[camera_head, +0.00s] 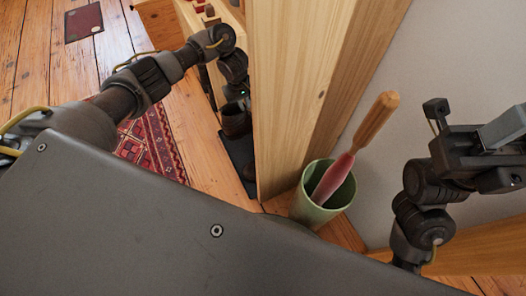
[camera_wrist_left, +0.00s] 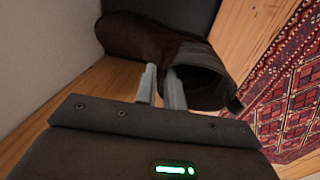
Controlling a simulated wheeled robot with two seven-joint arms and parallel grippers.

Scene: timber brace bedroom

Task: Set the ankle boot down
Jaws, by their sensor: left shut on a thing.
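The ankle boot is brown, with a dark open top. In the left wrist view the boot (camera_wrist_left: 135,37) lies across the upper middle, its opening turned to the lower right. My left gripper (camera_wrist_left: 160,85) has its two grey fingers close together on the boot's near side, shut on it. In the head view the boot (camera_head: 236,124) shows small below my left gripper (camera_head: 237,100), beside the wooden post. I cannot tell whether its sole touches the surface below. My right gripper (camera_head: 480,145) is at the right, its finger opening unclear.
A dark mat (camera_head: 237,150) lies under the boot area, with a dark rounded thing partly hidden at the post. A wooden post (camera_head: 290,80) stands close on the right. A green bin (camera_head: 325,205) holds a wooden-handled thing. A red patterned rug (camera_head: 150,145) lies left.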

